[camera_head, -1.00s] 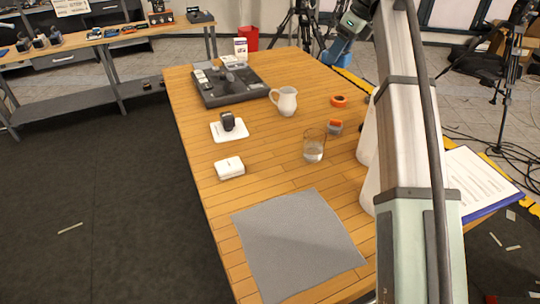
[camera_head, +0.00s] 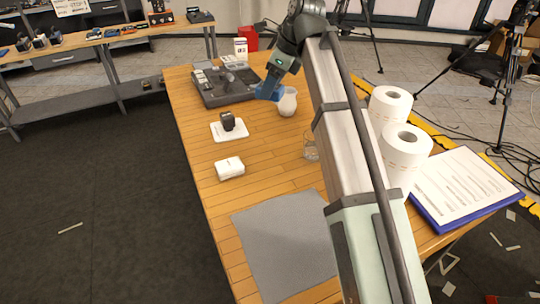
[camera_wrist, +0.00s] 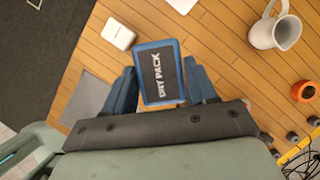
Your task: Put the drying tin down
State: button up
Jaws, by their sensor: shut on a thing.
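The drying tin (camera_wrist: 161,74) is a blue-edged tin with a dark top reading "DRY PACK". In the wrist view it sits between the two blue fingers of my gripper (camera_wrist: 162,88), which is shut on it. In the head view my gripper (camera_head: 268,92) is above the table, just left of the white pitcher (camera_head: 287,102) in the picture. There I cannot tell the tin apart from the blue fingers.
The wooden table (camera_head: 195,124) holds a dark case (camera_head: 226,97), a white pad (camera_head: 229,136) with a small black object, a white box (camera_head: 229,168) and a grey mat (camera_head: 280,245). A glass (camera_head: 309,148), paper rolls (camera_head: 405,150) and clipboard (camera_head: 460,185) are near my arm.

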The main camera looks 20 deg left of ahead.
notch_tip(320, 180, down, 21)
jog(key=shift+r, duration=0.1)
dwell(0.7)
jog(key=o, duration=1.1)
jog(key=v, duration=1.2)
jog(key=shift+w, duration=0.1)
